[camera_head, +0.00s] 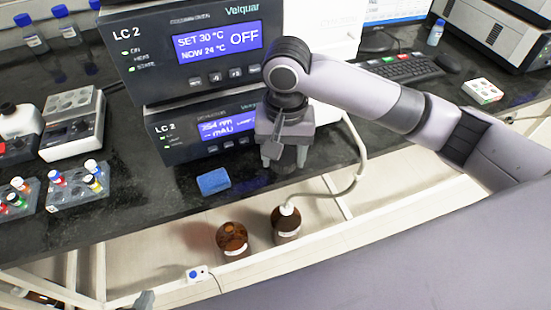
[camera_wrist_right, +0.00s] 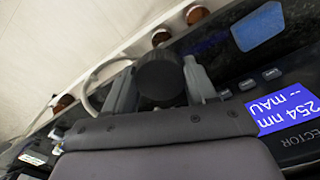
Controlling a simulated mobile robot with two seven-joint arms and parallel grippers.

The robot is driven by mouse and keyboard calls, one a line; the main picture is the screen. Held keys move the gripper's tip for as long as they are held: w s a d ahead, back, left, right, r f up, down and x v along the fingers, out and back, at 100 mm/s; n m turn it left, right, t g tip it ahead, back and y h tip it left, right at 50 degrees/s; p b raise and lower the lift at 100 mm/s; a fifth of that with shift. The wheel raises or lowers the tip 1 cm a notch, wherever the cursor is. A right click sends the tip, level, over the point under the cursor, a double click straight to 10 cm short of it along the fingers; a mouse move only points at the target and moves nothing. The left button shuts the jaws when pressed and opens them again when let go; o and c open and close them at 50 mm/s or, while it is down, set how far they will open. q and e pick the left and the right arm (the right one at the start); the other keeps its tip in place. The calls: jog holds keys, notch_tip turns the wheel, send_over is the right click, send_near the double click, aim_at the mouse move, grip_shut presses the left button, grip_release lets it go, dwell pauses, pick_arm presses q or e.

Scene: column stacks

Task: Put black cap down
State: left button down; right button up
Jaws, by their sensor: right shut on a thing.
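The black cap (camera_wrist_right: 161,79) is round and dark, and it sits between the two grey fingers of my right gripper (camera_wrist_right: 160,88) in the right wrist view. My right gripper (camera_head: 286,160) is shut on it. In the head view the gripper points down in front of the lower LC 2 unit, over the front part of the black bench (camera_head: 150,200). The cap is mostly hidden there by the fingers, and I cannot tell its height above the bench. A small grey part at the bottom edge of the head view looks like my left gripper (camera_head: 145,300); its fingers cannot be made out.
A blue block (camera_head: 213,181) lies on the bench left of my right gripper. Below the bench edge stand a brown bottle (camera_head: 232,240) and another brown bottle (camera_head: 286,222) with a tube. Vial racks (camera_head: 75,190) stand at left. A keyboard (camera_head: 405,68) lies behind my arm.

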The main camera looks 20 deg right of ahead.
send_over(275, 169)
jog(key=shift+s+f, duration=0.25)
jog(key=shift+f, duration=0.35)
notch_tip(275, 169, down, 5)
jog(key=shift+f+b, duration=0.1)
jog(key=shift+b, duration=0.4)
jog(key=shift+w+f, duration=0.2)
jog(key=shift+f, duration=0.15)
jog(key=o, duration=1.1)
jog(key=shift+f, duration=0.1)
